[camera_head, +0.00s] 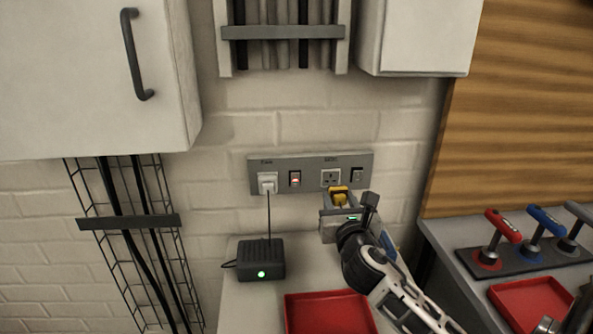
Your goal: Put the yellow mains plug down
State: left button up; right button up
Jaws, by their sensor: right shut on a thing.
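The yellow mains plug (339,192) is in front of the wall panel (312,162), just below the square socket (330,176) as I see it. I cannot tell how far it is from the wall. My right gripper (340,204) is shut on the plug, its arm coming in from the lower right. The gripper hides the plug's lower part. My left gripper is not in view.
A white plug (267,182) in the panel's left socket has a cable down to a black box (261,260) with a green light. A red tray (330,314) lies on the counter (237,312). Red (502,226) and blue (546,221) handles stand at the right.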

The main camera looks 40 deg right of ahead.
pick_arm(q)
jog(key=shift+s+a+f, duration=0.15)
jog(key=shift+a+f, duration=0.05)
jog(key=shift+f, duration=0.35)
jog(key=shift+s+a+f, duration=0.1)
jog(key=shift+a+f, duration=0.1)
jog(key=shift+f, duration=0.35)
pick_arm(e)
jog(key=s+a+f+n+t+y, duration=0.1)
jog(key=s+a+n+y, duration=0.2)
jog(key=a, duration=0.8)
jog(key=s+a+f+n+t+y, duration=0.1)
jog(key=s+a+y, duration=0.4)
jog(key=a, duration=0.7)
jog(key=shift+s+n+y, duration=0.4)
jog(key=shift+s+n, duration=0.1)
jog(key=shift+n, duration=0.4)
